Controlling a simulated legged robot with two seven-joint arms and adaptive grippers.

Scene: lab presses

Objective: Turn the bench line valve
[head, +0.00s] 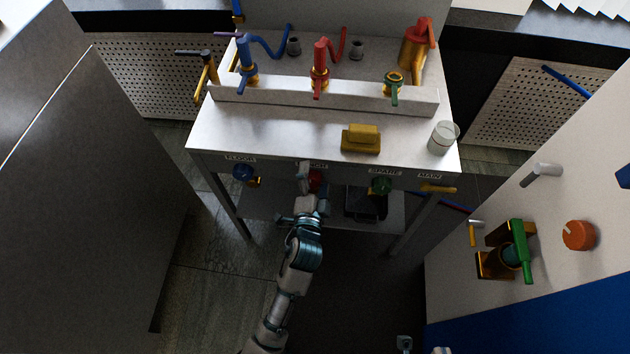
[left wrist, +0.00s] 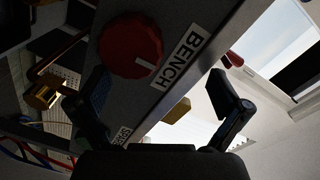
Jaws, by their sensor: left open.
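The bench line valve is a round red knob (left wrist: 130,46) under the front edge of the bench. A white mark on its face points toward the white BENCH label (left wrist: 180,56). In the head view only part of the red knob (head: 316,181) shows, behind my left gripper (head: 312,190). In the left wrist view my left gripper (left wrist: 160,100) is open and empty. Its fingers are spread wide, with one finger near the knob's rim and the other out past the label. I cannot tell whether that finger touches the knob.
A blue knob (head: 243,172) under FLOOR and a green knob (head: 381,186) under SPARE flank the red one. A yellow block (head: 361,140) and a glass beaker (head: 443,138) stand on the bench top. A panel with an orange dial (head: 579,236) stands at right.

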